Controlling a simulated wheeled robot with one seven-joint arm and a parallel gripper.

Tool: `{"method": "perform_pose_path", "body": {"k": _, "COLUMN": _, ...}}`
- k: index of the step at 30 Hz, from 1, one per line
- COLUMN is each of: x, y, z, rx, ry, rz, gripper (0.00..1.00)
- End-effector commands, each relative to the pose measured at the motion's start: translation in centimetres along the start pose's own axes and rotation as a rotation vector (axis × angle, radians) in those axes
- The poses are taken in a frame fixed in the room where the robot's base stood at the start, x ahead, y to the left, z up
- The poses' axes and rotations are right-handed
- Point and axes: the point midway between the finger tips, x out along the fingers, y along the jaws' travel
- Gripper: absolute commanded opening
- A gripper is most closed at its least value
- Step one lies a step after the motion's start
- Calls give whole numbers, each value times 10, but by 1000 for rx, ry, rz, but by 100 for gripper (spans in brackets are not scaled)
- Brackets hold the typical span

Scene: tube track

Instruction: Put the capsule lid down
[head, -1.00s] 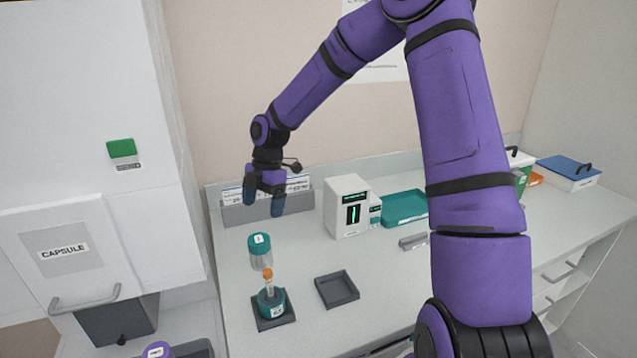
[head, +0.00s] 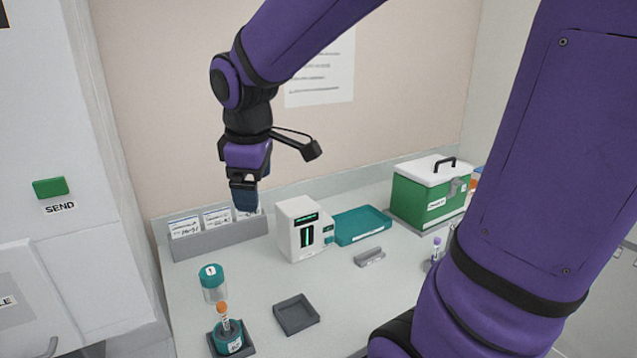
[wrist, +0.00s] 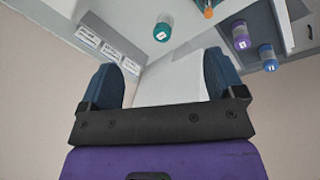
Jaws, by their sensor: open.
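The capsule lid (head: 212,283), a clear cylinder with a teal top marked 1, stands upright at the left of the counter. Its teal top also shows in the wrist view (wrist: 162,32). Just in front of it, the teal capsule base (head: 228,340) sits on a dark square pad and holds an orange-capped tube (head: 222,312). My gripper (head: 245,200) is above the back of the counter, higher than the lid and apart from it. In the wrist view its two blue fingers (wrist: 160,85) are spread with nothing between them.
An empty dark tray (head: 296,322) lies right of the base. A grey card rack (head: 220,241), a white device (head: 298,235) and a teal tray (head: 362,228) line the back. A green box (head: 425,205) stands further right. Purple (wrist: 240,36) and blue (wrist: 268,57) capped containers show in the wrist view.

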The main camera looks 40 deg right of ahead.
Motion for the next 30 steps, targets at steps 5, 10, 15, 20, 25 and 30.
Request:
{"method": "perform_pose_path", "body": {"k": 5, "x": -34, "y": -25, "z": 37, "rx": 254, "ry": 76, "rz": 48, "gripper": 88}}
{"method": "perform_pose_path", "body": {"k": 10, "x": -54, "y": -48, "z": 72, "rx": 492, "ry": 167, "rz": 52, "gripper": 88}}
{"method": "perform_pose_path", "body": {"k": 15, "x": -64, "y": -65, "z": 99, "rx": 677, "ry": 245, "rz": 25, "gripper": 88}}
{"method": "perform_pose_path", "body": {"k": 20, "x": -66, "y": -73, "z": 111, "rx": 766, "ry": 282, "rz": 3, "gripper": 88}}
{"method": "perform_pose_path", "body": {"k": 25, "x": -66, "y": -75, "z": 114, "rx": 786, "ry": 288, "rz": -3, "gripper": 88}}
{"method": "perform_pose_path", "body": {"k": 30, "x": -66, "y": -75, "z": 113, "rx": 784, "ry": 288, "rz": -3, "gripper": 88}}
